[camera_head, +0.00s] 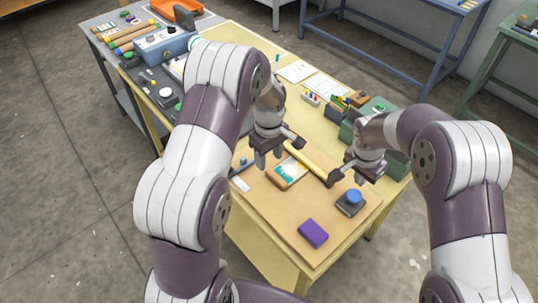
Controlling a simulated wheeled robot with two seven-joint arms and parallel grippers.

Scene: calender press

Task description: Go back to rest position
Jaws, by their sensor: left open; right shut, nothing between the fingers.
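My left gripper (278,155) hangs above the yellow table, over its left-middle part, open and empty. My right gripper (337,178) is above the table's right side, shut with nothing visible in it. It is near the right end of a yellow roller (307,161) that lies between the two grippers in the picture. I cannot tell whether either gripper touches the roller. A grey block with a blue knob (350,202) stands below my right gripper, and a purple block (313,233) lies near the table's front edge.
The table (262,254) has bare room at its front left. A green box (391,158) stands behind my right gripper. White sheets (297,71) and small items lie at the back. A grey bench (103,45) with a blue box (163,46) and orange tray (184,15) adjoins at upper left.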

